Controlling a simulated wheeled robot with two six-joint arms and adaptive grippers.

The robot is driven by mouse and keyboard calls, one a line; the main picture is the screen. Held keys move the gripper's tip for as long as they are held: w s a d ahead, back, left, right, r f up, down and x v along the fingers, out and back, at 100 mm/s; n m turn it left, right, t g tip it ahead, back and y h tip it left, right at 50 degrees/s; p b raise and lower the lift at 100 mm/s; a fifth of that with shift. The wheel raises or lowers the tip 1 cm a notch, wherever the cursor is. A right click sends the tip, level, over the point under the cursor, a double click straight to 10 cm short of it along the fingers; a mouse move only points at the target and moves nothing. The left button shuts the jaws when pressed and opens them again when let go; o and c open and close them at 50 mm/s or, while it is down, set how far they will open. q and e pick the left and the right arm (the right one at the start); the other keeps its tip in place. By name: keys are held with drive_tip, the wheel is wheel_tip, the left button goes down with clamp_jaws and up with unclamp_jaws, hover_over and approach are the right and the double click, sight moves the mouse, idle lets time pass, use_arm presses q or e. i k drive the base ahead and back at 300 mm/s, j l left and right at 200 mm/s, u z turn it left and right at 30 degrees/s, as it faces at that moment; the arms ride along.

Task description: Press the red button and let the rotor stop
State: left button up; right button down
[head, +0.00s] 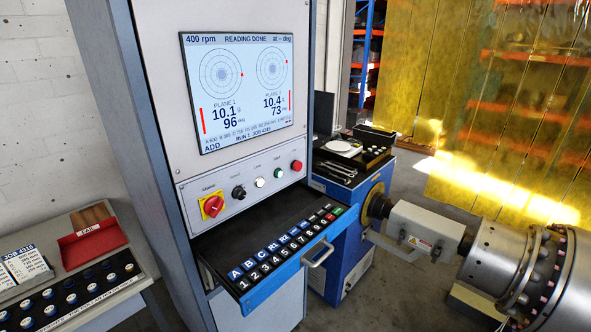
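The red button (297,166) sits at the right end of the control panel (250,184) under the screen. A green button (278,173) and a white one (260,182) are to its left. A red rotary switch on a yellow plate (213,206) is at the panel's left end. The screen (238,92) reads 400 rpm, READING DONE, with plane 1 at 10.1 g, 96 deg and the other plane at 10.4, 73 deg. The rotor (545,275) is at the lower right, joined to a drive shaft (425,228). I cannot tell its motion from one frame. Neither gripper shows.
A keyboard drawer (270,250) with a handle juts out below the panel. A blue drive cabinet (345,265) stands behind the drawer. Yellow curtains (480,100) hang at the back.

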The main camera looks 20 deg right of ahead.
sight(297, 166)
drive_tip(key=i+j+z, duration=0.35)
drive_tip(key=j+z, duration=0.15)
drive_tip(key=i+j+z, duration=0.25)
drive_tip(key=j, duration=0.2)
drive_tip(key=j+z, duration=0.25)
drive_tip(key=j, duration=0.1)
